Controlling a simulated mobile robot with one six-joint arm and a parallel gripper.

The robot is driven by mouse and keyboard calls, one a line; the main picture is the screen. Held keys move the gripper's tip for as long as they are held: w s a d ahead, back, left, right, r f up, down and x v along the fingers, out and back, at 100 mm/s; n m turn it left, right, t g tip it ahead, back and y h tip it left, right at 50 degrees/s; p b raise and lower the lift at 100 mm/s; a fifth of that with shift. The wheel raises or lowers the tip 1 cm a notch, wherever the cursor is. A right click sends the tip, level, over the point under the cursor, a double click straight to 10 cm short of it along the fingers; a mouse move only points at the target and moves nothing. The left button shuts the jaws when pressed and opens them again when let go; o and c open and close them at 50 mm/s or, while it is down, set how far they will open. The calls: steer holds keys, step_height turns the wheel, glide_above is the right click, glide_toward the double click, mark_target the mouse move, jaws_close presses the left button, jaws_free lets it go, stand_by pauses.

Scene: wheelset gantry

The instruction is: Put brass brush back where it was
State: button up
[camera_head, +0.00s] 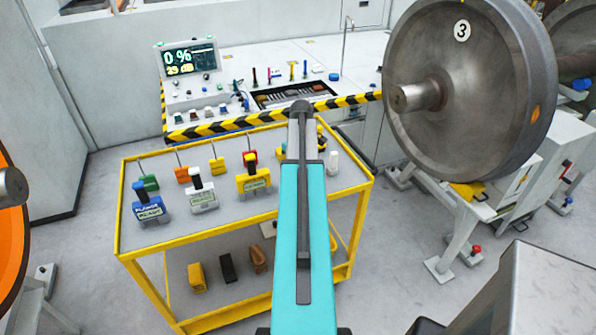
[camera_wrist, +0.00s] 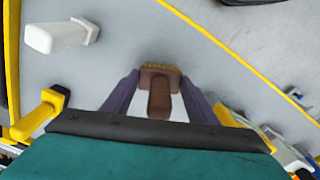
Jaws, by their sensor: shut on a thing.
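The brass brush (camera_wrist: 158,98), a brown block and handle with a yellowish bristle edge, sits between the two purple-grey fingers of my gripper (camera_wrist: 160,88) in the wrist view. My gripper is shut on it. Behind the brush is the grey top of the yellow-framed cart, which also shows in the head view (camera_head: 226,231); I cannot tell whether the brush touches it. In the head view my turquoise arm reaches over the cart's right part and hides the gripper and brush.
Blue (camera_head: 148,204), white (camera_head: 202,194) and yellow (camera_head: 253,180) labelled tools stand on the cart's top. A small white item (camera_head: 333,162) is right of my arm. Several blocks, including a yellow one (camera_head: 197,277), are on the lower shelf. A large wheel (camera_head: 465,90) is at right.

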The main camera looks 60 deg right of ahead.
steer(key=shift+f, duration=0.35)
steer(key=shift+f, duration=0.1)
steer(key=o, duration=1.2)
steer(key=shift+c, duration=0.2)
steer(key=shift+s+a+r+b, duration=0.15)
steer(key=shift+r+b, duration=0.55)
steer(key=shift+r, duration=2.35)
steer(key=shift+s+r+b, duration=0.15)
steer(key=shift+r+b, duration=0.5)
steer(key=shift+r, duration=2.4)
steer(key=shift+r, duration=0.1)
